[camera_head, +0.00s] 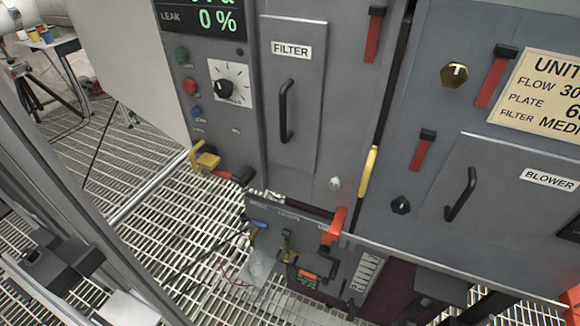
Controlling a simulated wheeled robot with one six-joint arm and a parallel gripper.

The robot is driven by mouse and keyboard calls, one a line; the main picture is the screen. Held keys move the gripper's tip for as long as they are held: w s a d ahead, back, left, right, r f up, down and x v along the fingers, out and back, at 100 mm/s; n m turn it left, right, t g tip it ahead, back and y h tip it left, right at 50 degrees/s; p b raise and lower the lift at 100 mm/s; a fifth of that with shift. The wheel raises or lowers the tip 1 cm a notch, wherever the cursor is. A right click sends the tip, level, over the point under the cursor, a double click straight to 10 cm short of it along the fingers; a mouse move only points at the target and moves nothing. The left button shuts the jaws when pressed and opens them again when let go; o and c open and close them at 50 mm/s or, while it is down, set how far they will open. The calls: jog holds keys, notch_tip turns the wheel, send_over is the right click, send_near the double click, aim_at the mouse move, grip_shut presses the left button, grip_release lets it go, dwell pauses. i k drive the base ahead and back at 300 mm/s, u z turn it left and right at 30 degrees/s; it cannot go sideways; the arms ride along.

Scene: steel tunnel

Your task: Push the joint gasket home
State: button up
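Two grey cabinets stand side by side with a dark, nearly vertical joint between them. A yellow strip (369,172), which looks like the joint gasket, stands out at the lower part of this joint. It is upright and slightly tilted, with its top leaning right. The dark seam (394,75) runs on above it. How far the strip sits out of the joint cannot be told from this one view. I cannot make out my gripper in this view, and nothing is touching the yellow strip.
The filter door (297,95) is left of the joint, the blower door (510,205) right. Red latches (373,38) flank the seam. A yellow-handled valve (205,158) juts out at left. Below, an orange piece (333,226) and a panel with small fittings (305,262) stand above the grating (150,255).

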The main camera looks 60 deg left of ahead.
aim_at(404, 36)
jog(key=z, duration=0.25)
jog(key=k, duration=0.7)
jog(key=u, duration=1.3)
